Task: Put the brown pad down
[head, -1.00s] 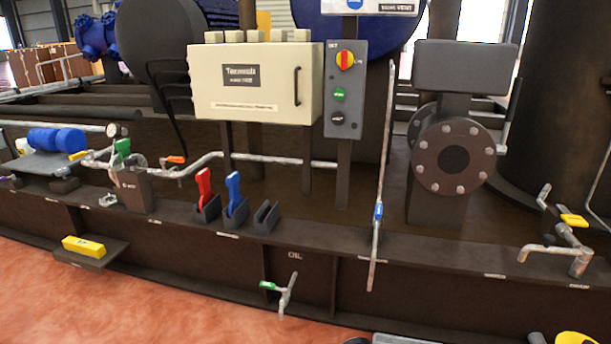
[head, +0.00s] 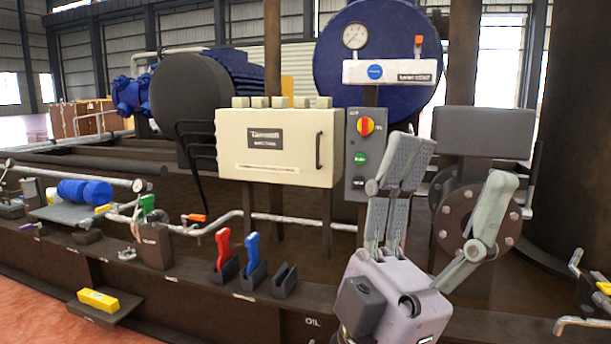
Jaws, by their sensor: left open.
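My left gripper (head: 452,178) is raised at the right of the head view, in front of the machine. Its grey fingers point up and are spread wide apart. I see nothing held between them. I cannot make out a brown pad anywhere in this view. My right gripper is not in view.
A cream control box (head: 278,148) and a grey switch panel (head: 357,185) stand behind. On the dark ledge are a red lever (head: 223,247), a blue lever (head: 252,252) and an empty dark slot (head: 285,280). A yellow block (head: 98,300) lies on a low shelf at left.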

